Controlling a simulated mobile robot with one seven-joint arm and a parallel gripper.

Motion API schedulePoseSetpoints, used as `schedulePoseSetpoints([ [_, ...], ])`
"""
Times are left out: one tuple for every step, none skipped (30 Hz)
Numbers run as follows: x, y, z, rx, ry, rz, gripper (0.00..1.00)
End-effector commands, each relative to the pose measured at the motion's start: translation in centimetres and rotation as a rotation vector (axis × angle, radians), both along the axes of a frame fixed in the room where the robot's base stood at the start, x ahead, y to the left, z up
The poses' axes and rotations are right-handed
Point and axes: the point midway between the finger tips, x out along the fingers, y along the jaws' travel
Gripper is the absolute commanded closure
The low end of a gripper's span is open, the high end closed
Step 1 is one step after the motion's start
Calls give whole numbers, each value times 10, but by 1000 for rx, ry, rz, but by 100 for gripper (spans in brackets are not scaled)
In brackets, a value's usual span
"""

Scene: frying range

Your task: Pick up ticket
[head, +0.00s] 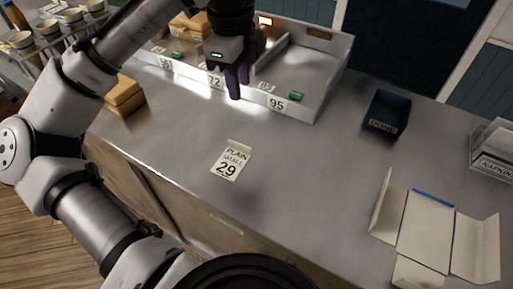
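The ticket (231,162) is a small white card reading "PLAIN", a smaller middle line and "29". It lies on the grey metal counter, with a folded-looking flap at its top edge. My gripper (237,84) hangs above the counter, beyond the ticket and near the front of the numbered bins. Its dark purple fingers point down and look close together. I cannot tell whether there is a gap between them. No object shows at the fingertips. The ticket is apart from my gripper.
Numbered bins (322,92) line the counter's back, one labelled 95. A dark "DONE" box (387,113) stands to the right. An open white carton (427,235) lies front right, near a napkin holder (494,152). A tan box (124,96) sits left. The counter around the ticket is clear.

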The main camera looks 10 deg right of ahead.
Motion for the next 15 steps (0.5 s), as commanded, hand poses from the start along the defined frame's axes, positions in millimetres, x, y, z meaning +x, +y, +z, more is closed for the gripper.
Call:
schedulePoseSetpoints([
  [-8, 8, -6, 28, 26, -32, 70],
  [-13, 10, -7, 38, 40, -52, 70],
  [-16, 13, -9, 49, 53, -70, 70],
  [-18, 14, -12, 52, 61, -79, 70],
  [-19, 15, -14, 55, 66, -85, 70],
  [-20, 15, -19, 55, 69, -89, 70],
  [-20, 15, -23, 54, 71, -91, 70],
  [-20, 15, -28, 53, 70, -92, 70],
  [-20, 15, -35, 51, 70, -92, 70],
  [-21, 14, -41, 50, 69, -92, 70],
  [-20, 15, -48, 50, 71, -92, 70],
  [-20, 15, -56, 50, 69, -90, 70],
  [-20, 14, -61, 50, 69, -90, 70],
  [-20, 14, -66, 49, 68, -90, 70],
  [-20, 14, -73, 50, 69, -88, 70],
])
